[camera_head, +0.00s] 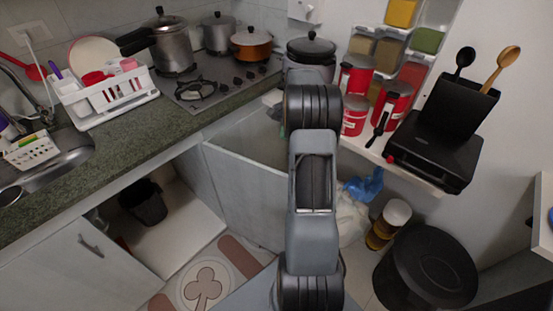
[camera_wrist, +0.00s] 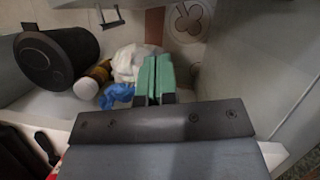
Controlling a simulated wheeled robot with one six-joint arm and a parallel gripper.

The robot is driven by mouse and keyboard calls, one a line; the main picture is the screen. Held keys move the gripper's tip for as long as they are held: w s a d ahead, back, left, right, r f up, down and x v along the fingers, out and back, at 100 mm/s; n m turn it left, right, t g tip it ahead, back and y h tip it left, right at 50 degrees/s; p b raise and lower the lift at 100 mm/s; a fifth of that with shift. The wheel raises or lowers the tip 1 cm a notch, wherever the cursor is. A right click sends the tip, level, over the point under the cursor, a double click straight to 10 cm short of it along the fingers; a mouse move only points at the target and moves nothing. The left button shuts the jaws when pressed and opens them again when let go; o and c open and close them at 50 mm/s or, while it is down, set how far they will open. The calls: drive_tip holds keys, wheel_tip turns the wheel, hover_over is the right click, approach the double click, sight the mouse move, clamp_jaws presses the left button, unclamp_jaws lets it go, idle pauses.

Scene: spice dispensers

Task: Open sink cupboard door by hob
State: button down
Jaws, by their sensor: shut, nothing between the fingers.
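A pale grey cupboard door (camera_head: 245,190) stands swung out from under the counter below the hob (camera_head: 215,85), with the cupboard space beside it open. A pale panel, which looks like this door, fills the right side of the wrist view (camera_wrist: 275,75). Another pale cupboard door (camera_head: 50,270) with a metal handle (camera_head: 91,246) is at lower left under the sink (camera_head: 45,165). My gripper (camera_wrist: 158,75) shows its green fingers pressed together, empty, to the left of the panel. In the head view my arm hides it.
A black bin (camera_head: 425,268), bottles (camera_head: 388,223) and white and blue bags (camera_head: 352,212) stand on the floor at right. A small dark basket (camera_head: 143,200) is in the open cupboard. A shelf (camera_head: 390,165) with red canisters juts out at right.

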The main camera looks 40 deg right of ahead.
drive_tip(key=s+a+f, duration=0.3)
drive_tip(key=a+f, duration=0.3)
drive_tip(key=f, duration=0.1)
drive_tip(key=shift+a, duration=0.15)
idle(0.3)
